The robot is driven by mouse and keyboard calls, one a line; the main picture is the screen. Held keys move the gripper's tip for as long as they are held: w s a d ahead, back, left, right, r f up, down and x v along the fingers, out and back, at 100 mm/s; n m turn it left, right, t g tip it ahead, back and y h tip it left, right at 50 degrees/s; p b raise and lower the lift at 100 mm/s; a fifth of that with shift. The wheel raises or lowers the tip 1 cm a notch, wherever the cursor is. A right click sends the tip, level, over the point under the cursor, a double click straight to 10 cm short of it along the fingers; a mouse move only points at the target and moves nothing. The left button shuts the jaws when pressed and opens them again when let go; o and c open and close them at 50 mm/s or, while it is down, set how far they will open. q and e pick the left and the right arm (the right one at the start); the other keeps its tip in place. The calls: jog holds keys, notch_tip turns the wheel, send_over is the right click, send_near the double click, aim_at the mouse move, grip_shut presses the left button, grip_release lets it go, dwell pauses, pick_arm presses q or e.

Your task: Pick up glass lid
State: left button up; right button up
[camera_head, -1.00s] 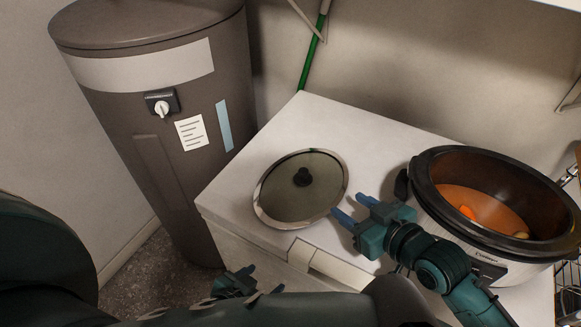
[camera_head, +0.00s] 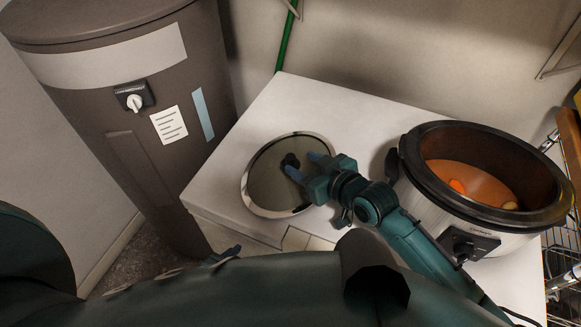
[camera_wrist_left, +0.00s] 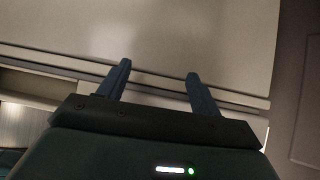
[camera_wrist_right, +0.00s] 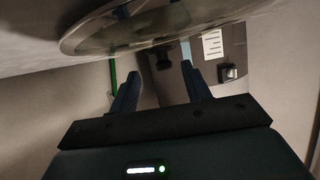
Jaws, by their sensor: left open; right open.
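The glass lid (camera_head: 265,187), round with a metal rim and a dark knob (camera_head: 290,160), lies flat on the white machine top. My right gripper (camera_head: 305,165) is open over the lid's right part, its fingertips close to the knob. In the right wrist view the lid (camera_wrist_right: 105,32) fills the top, and the dark knob (camera_wrist_right: 162,60) shows between the open fingers; contact cannot be told. My left gripper (camera_head: 222,256) is low in front of the machine, mostly hidden by my arm. In the left wrist view it (camera_wrist_left: 158,70) is open and empty.
A slow cooker (camera_head: 470,222) with orange and pale pieces inside stands right of the lid, close to my right arm. A tall brown bin (camera_head: 120,165) stands left of the machine. The white machine top (camera_head: 340,110) is clear behind the lid. A wire rack (camera_head: 562,262) stands at the far right.

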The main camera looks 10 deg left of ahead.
aim_at(294, 161)
jog(key=b+x, duration=0.2)
jog(key=x, duration=0.2)
jog(key=shift+s+a+f+b, duration=0.1)
jog(key=shift+s+a+b, duration=0.05)
jog(key=shift+b, duration=0.25)
jog(key=shift+a, duration=0.2)
jog(key=shift+w+a, duration=0.1)
jog(key=shift+w, duration=0.2)
pick_arm(q)
jog(key=shift+w+d+f+t, duration=0.15)
jog(key=shift+d+f+t, duration=0.15)
jog(key=shift+f, duration=0.1)
pick_arm(e)
jog(key=shift+c, duration=0.2)
jog(key=c, duration=0.6)
pick_arm(q)
jog(key=shift+w, duration=0.2)
pick_arm(e)
grip_shut()
